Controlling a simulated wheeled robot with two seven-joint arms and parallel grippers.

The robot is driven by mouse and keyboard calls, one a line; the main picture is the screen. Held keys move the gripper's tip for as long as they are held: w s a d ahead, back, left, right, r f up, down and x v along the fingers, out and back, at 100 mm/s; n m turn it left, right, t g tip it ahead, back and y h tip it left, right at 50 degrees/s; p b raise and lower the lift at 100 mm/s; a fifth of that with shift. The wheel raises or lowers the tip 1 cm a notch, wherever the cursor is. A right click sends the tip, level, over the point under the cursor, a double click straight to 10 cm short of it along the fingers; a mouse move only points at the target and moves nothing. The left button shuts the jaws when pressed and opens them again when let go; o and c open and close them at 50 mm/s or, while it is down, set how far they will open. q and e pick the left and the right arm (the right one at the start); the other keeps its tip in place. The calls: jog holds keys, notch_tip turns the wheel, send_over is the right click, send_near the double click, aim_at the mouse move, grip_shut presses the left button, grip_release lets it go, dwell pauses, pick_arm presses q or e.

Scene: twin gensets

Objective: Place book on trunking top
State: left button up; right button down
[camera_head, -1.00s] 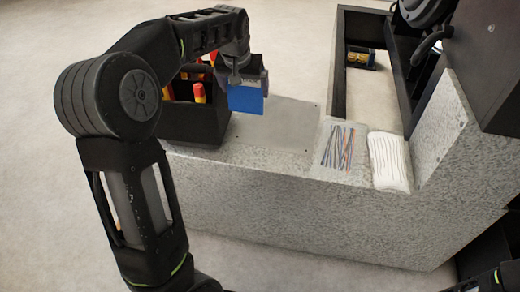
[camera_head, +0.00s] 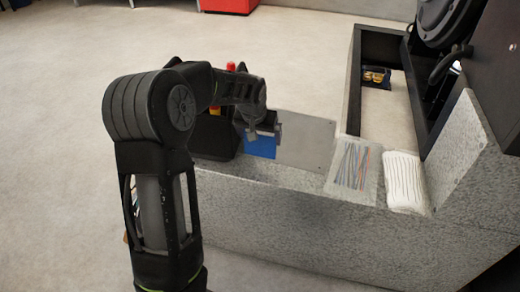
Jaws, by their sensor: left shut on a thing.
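A blue book (camera_head: 260,148) hangs in my left gripper (camera_head: 262,130), which is shut on it. The book shows below the jaws, with its upper part hidden by them. It overlaps the left part of a flat grey plate (camera_head: 307,140), which looks like the trunking top, on a speckled grey block (camera_head: 300,215). I cannot tell whether the book's lower edge touches the surface. My right gripper is not in view.
A black bin (camera_head: 212,138) with red and yellow-handled things stands left of the book, partly behind my arm. A clear bag of coloured strips (camera_head: 354,163) and a white bundle (camera_head: 404,182) lie to the right. The plate's right part is bare.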

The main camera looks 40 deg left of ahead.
aim_at(260, 148)
pick_arm(q)
jog(key=shift+f, duration=0.3)
jog(key=shift+f, duration=0.1)
jog(key=shift+f+b, duration=0.3)
jog(key=shift+f, duration=1.85)
jog(key=shift+f, duration=0.1)
jog(key=shift+f, duration=0.15)
jog(key=o, duration=1.2)
jog(key=shift+o, duration=0.2)
